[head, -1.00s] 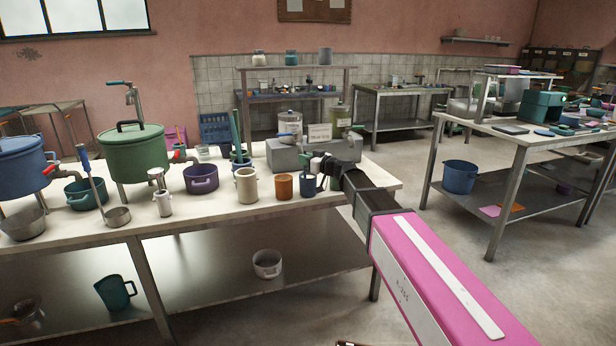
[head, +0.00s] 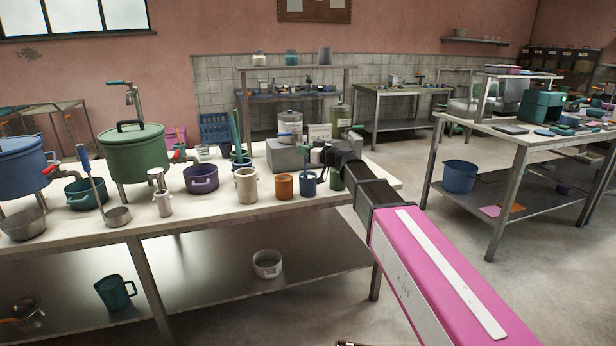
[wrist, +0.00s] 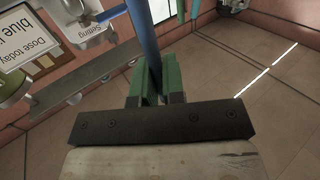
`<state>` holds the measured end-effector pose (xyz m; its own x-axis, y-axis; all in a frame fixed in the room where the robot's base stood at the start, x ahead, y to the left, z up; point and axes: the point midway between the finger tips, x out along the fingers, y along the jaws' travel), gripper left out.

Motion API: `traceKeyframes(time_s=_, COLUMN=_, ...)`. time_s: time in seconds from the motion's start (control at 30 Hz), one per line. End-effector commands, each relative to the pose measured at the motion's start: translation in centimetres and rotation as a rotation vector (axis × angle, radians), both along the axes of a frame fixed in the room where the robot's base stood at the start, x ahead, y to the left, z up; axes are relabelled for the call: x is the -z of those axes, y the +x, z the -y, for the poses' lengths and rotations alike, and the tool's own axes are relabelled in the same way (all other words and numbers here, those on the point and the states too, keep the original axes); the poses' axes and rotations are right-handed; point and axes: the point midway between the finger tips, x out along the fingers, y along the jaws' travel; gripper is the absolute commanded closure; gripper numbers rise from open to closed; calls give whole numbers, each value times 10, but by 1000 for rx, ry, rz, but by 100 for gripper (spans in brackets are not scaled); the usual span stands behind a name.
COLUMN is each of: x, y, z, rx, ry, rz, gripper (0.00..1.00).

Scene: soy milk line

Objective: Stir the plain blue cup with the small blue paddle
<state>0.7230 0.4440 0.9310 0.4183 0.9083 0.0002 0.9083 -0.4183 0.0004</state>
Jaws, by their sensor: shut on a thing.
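The plain blue cup (head: 308,186) stands upright near the front right of the long table, right of an orange cup (head: 284,187). My gripper (head: 322,160) is just above and right of the blue cup in the head view. In the wrist view, its green fingers (wrist: 156,82) are shut on a long blue shaft, the small blue paddle (wrist: 145,35). The paddle's far end runs out of the wrist picture. In the head view the paddle is too small and crowded by the gripper to tell whether it is inside the cup.
A cream cup (head: 246,186) stands left of the orange one, and a dark green cup (head: 337,180) is behind my wrist. A grey block (head: 287,157) and a sign (head: 320,132) stand behind. Pots and ladles fill the table's left. Its front edge is clear.

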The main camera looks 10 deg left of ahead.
Motion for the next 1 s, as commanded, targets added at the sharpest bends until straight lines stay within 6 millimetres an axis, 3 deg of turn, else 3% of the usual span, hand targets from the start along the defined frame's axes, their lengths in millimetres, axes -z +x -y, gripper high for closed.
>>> traceKeyframes(time_s=0.5, x=-40, y=0, z=0, rx=0, ry=0, rz=1, gripper=100)
traceKeyframes(time_s=1.0, x=-46, y=0, z=0, rx=0, ry=0, rz=0, gripper=100)
